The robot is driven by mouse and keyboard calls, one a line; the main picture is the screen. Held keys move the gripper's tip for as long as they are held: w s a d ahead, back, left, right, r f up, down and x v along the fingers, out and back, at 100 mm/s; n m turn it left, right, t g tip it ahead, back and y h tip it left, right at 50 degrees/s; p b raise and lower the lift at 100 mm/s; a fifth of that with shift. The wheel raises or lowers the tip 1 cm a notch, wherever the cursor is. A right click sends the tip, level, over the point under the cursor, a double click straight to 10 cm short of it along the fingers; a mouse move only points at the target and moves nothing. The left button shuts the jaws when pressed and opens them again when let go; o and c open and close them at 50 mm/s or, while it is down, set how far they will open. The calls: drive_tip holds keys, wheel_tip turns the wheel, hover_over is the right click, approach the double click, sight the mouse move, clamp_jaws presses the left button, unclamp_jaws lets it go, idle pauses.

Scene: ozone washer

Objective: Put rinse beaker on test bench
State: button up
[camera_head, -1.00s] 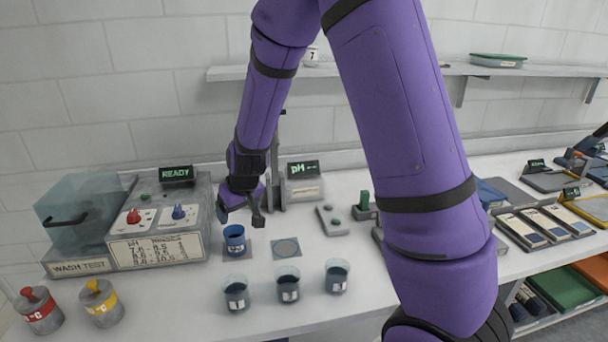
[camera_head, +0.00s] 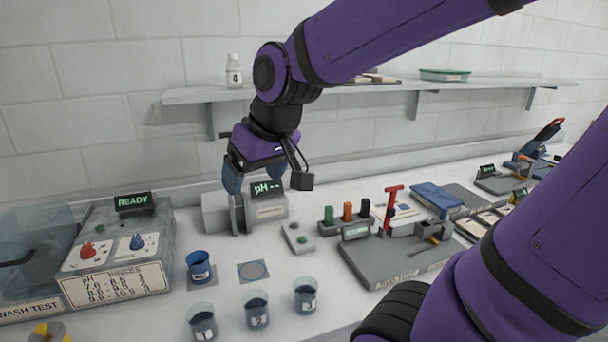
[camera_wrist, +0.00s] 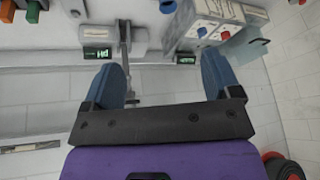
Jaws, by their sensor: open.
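A blue beaker (camera_head: 200,268) with a small white label stands upright on a square pad at the left of the bench (camera_head: 228,298). I cannot read the label, so I cannot confirm it is the rinse beaker. In the wrist view its rim (camera_wrist: 167,6) is partly cut off at the top edge. My gripper (camera_head: 252,186) is open and empty, raised above and behind the beaker, close to the pH meter (camera_head: 268,206). In the wrist view the two blue fingers (camera_wrist: 163,68) stand apart, with the meter's upright stand visible between them.
Beakers numbered 1 (camera_head: 202,322), 2 (camera_head: 256,310) and 3 (camera_head: 305,296) stand at the front. A square pad with a ring (camera_head: 253,271) is empty. The wash test unit (camera_head: 118,254) is left. A wall shelf (camera_head: 420,88) runs behind.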

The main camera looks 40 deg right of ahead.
drive_tip(key=s+d+r+h, duration=0.1)
drive_tip(key=s+d+r, duration=0.1)
drive_tip(key=s, duration=0.8)
drive_tip(key=shift+r+m, duration=0.2)
drive_tip(key=shift+m, duration=0.2)
